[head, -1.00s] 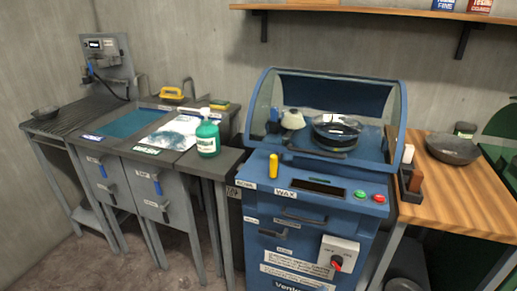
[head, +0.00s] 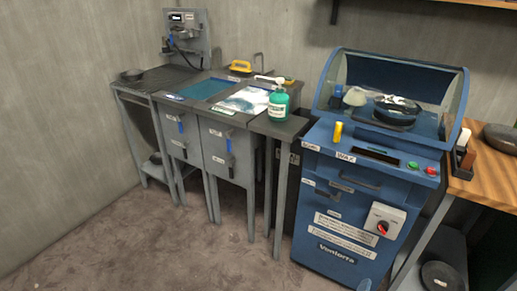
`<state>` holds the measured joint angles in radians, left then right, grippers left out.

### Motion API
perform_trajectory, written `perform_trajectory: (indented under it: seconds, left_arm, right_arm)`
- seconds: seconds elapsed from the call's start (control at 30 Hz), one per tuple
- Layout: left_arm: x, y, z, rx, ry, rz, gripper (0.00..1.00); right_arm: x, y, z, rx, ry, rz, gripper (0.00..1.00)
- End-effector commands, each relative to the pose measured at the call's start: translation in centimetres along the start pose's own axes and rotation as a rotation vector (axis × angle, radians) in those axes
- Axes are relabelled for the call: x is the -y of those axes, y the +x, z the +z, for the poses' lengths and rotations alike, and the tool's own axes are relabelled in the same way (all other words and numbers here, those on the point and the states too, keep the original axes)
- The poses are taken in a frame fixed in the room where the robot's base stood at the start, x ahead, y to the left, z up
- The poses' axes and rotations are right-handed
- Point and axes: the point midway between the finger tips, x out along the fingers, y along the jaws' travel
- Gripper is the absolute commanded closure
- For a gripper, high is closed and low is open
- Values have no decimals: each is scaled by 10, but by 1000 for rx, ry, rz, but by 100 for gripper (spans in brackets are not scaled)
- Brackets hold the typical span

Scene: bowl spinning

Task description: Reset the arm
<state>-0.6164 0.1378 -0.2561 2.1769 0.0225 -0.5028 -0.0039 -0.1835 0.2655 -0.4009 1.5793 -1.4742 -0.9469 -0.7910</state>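Neither of my arms nor grippers shows in the head view. A blue machine (head: 345,205) with a clear curved hood stands right of the middle. A dark bowl (head: 396,110) with a shiny inside sits under the hood. A pale rounded thing (head: 355,97) is beside it. A yellow cylinder (head: 338,132) stands on the machine's front ledge. Another dark bowl (head: 500,138) lies on the wooden table at the right edge, partly cut off.
A grey sink bench (head: 215,140) stands to the left, with a green bottle (head: 278,104) and a yellow-handled tool (head: 241,66) on it. A wooden table (head: 480,185) adjoins the machine. The floor (head: 150,240) in front is clear.

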Motion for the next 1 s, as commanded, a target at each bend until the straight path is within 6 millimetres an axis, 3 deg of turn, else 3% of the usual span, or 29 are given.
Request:
perform_trajectory:
  seconds: [0.2, 0.5, 0.77, 1.0]
  left_arm:
    - [0, 2, -3, -6, -2, 0, 100]
    - [-1, 1, -2, -4, -1, 1, 100]
    - [-1, 1, -2, -4, -1, 1, 100]
    - [-1, 0, -2, -3, -1, 1, 100]
  right_arm:
    - [42, 36, 41, 59, -129, 53, 30]
    - [86, 82, 105, 136, -298, 122, 30]
    - [94, 32, 73, -171, 190, -13, 30]
    - [82, -42, 48, -507, 803, -222, 30]
